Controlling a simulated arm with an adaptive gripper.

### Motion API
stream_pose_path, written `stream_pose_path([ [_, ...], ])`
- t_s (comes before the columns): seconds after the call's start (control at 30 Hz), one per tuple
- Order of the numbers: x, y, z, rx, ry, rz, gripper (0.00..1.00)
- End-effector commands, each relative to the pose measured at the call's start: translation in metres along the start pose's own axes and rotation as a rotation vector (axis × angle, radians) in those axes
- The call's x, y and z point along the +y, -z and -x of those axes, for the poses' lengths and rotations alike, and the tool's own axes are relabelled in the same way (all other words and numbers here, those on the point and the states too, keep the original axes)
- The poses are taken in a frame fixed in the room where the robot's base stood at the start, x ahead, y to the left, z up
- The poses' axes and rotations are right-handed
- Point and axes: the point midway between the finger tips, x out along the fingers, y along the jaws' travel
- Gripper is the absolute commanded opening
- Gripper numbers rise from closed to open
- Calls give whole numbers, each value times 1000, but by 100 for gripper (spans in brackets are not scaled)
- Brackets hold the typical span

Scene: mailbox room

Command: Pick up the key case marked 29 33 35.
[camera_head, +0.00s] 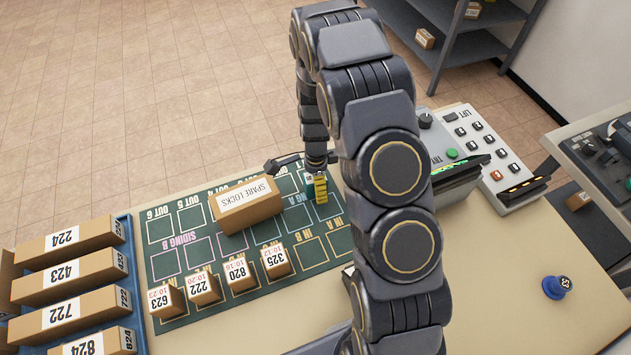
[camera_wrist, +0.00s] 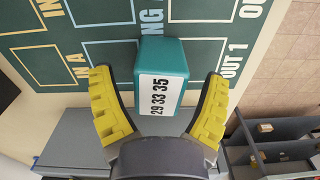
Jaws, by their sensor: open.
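The key case (camera_wrist: 162,85) is a teal block with a white label reading 29 33 35. In the wrist view it sits between the two yellow-padded fingers of my gripper (camera_wrist: 159,78), which is open, with a gap visible on each side of the case. In the head view my gripper (camera_head: 320,188) points down over the green mat, to the right of the SPARE LOCKS box. There the case (camera_head: 309,180) shows only as a small teal and white patch beside the finger, mostly hidden.
The SPARE LOCKS box (camera_head: 246,205) stands close to the left of my gripper. A blue tray (camera_head: 135,270) holds long boxes at left. A control panel (camera_head: 478,145) is at right.

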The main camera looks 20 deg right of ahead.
Motion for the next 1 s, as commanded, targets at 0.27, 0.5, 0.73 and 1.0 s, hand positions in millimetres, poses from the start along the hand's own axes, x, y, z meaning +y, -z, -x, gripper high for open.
stream_pose_path([
  [0.27, 0, 0, -20, 1, 0, 2, 77],
  [0.5, 1, -1, -20, 1, -1, 2, 21],
  [0.73, 1, -1, -20, 0, -1, 2, 11],
  [1.0, 1, -1, -18, 0, -2, 2, 10],
])
